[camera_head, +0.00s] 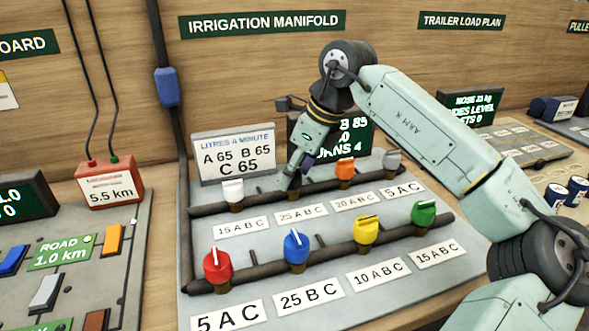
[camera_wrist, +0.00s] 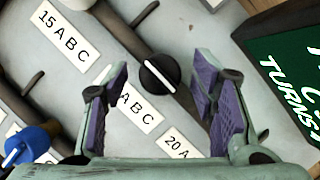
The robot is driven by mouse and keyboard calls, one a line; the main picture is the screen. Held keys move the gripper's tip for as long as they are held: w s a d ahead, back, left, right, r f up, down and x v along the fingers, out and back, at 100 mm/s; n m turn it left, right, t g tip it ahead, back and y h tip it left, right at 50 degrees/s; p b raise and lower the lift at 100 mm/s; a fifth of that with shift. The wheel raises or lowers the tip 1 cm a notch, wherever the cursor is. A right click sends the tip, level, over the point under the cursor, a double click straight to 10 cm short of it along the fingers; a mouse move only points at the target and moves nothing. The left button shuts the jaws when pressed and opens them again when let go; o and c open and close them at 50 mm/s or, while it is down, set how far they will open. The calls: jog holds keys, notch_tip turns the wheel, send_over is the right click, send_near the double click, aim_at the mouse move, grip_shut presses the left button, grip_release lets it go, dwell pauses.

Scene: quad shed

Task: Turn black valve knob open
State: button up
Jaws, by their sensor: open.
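The black valve knob (camera_wrist: 159,74) shows in the wrist view, round with a white pointer line set diagonally across its top. It lies between and a little beyond the purple-padded fingers of my gripper (camera_wrist: 162,88), which are spread apart. I see no finger touching it. The label below that place reads 25 A B C (camera_head: 301,214).
Close by on the back pipe are a white knob (camera_head: 233,190), an orange knob (camera_head: 346,170) and a grey knob (camera_head: 392,160). Red (camera_head: 217,265), blue (camera_head: 297,246), yellow (camera_head: 366,229) and green (camera_head: 423,213) knobs stand in front. A dark display (camera_head: 355,140) stands behind my gripper.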

jog(key=v, duration=1.2)
jog(key=shift+a, duration=0.1)
